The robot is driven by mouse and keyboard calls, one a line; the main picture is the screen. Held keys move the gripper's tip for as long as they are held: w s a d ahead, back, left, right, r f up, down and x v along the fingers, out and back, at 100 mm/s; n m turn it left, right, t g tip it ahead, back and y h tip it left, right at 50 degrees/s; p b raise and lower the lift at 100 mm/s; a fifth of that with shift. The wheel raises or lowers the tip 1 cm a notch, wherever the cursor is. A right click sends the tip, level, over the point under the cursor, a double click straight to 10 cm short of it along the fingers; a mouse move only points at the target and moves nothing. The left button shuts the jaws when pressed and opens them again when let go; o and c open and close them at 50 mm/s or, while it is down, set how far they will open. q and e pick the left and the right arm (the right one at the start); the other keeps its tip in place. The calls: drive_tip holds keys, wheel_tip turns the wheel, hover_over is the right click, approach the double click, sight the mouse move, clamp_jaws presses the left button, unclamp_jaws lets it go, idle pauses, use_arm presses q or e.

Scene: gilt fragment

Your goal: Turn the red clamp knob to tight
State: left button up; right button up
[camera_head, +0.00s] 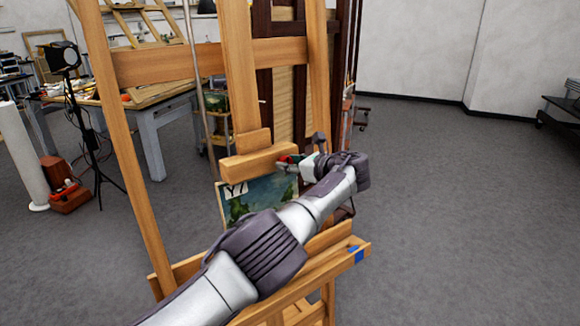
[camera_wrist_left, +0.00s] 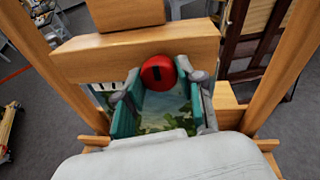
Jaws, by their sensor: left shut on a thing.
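The red clamp knob (camera_wrist_left: 153,70) is on the front of the easel's wooden clamp block (camera_wrist_left: 100,55), with a dark mark on its face. In the head view only a bit of the red knob (camera_head: 284,158) shows beside my fingers, at the right part of the clamp block (camera_head: 245,164). My left gripper (camera_head: 290,161) reaches in from the front. In the wrist view the teal fingers of my left gripper (camera_wrist_left: 158,84) are on both sides of the knob, shut on it. The exact finger contact is partly hidden. My right gripper is not in view.
A painting (camera_head: 262,192) stands below the clamp block, partly behind my arm. The easel ledge (camera_head: 318,268) has blue marks. A lamp on a stand (camera_head: 66,58) and a workbench (camera_head: 150,120) are at left. Grey floor (camera_head: 460,210) is clear at right.

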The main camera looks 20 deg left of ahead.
use_arm(q)
drive_tip(key=shift+f, duration=0.2)
drive_tip(key=o, duration=1)
drive_tip(key=shift+o, duration=0.7)
drive_tip(key=shift+r, duration=0.1)
drive_tip(key=v, duration=1.2)
